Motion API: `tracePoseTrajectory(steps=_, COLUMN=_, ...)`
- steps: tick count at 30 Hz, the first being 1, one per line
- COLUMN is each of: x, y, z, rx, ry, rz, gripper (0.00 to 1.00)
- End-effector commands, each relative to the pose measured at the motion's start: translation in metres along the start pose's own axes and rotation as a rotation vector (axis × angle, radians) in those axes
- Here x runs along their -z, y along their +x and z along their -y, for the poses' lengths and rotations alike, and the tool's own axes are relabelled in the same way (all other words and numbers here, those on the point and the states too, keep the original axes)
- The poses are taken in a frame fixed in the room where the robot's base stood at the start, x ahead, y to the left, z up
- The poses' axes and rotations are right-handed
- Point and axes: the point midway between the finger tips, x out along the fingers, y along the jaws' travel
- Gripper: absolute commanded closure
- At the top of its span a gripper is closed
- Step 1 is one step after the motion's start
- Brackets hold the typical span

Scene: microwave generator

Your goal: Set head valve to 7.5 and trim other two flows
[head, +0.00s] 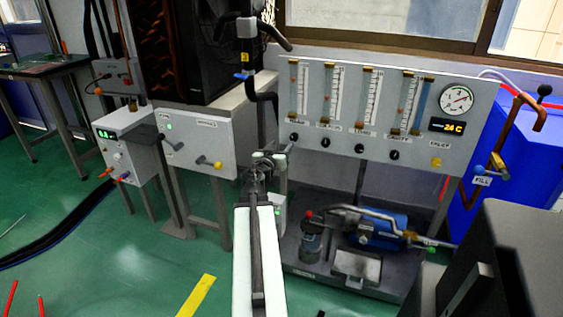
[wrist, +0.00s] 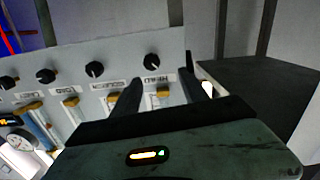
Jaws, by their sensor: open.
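The grey flow panel (head: 440,150) carries several upright flow tubes with a row of black knobs below. The head valve knob (head: 293,136) is the leftmost in the head view. In the wrist view, where the panel appears upside down, the head knob (wrist: 152,61) sits above its HEAD label. My gripper (head: 270,158) is in front of the panel's lower left corner. In the wrist view my gripper (wrist: 161,80) is open, its dark fingers either side of the HEAD label, the knob just beyond the tips. Other knobs (head: 325,142) (head: 360,148) stand clear to the right. Float readings are too small to read.
A round gauge (head: 456,99) and an orange display (head: 448,127) are at the panel's right. A blue pump (head: 378,228) with pipes stands below. A blue tank (head: 520,150) stands at right.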

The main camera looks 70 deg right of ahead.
Motion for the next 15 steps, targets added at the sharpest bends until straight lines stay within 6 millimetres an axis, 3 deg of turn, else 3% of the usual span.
tracePoseTrajectory(steps=1, x=-0.015, y=0.007, z=-0.011, rx=-0.004, ry=0.001, rz=-0.014, gripper=0.48)
tracePoseTrajectory(steps=4, x=-0.015, y=0.012, z=-0.021, rx=-0.002, ry=0.002, rz=-0.031, gripper=0.48)
tracePoseTrajectory(steps=11, x=-0.01, y=0.018, z=-0.021, rx=0.001, ry=0.003, rz=-0.034, gripper=0.48)
tracePoseTrajectory(steps=15, x=-0.009, y=0.036, z=-0.018, rx=0.003, ry=0.003, rz=-0.034, gripper=0.48)
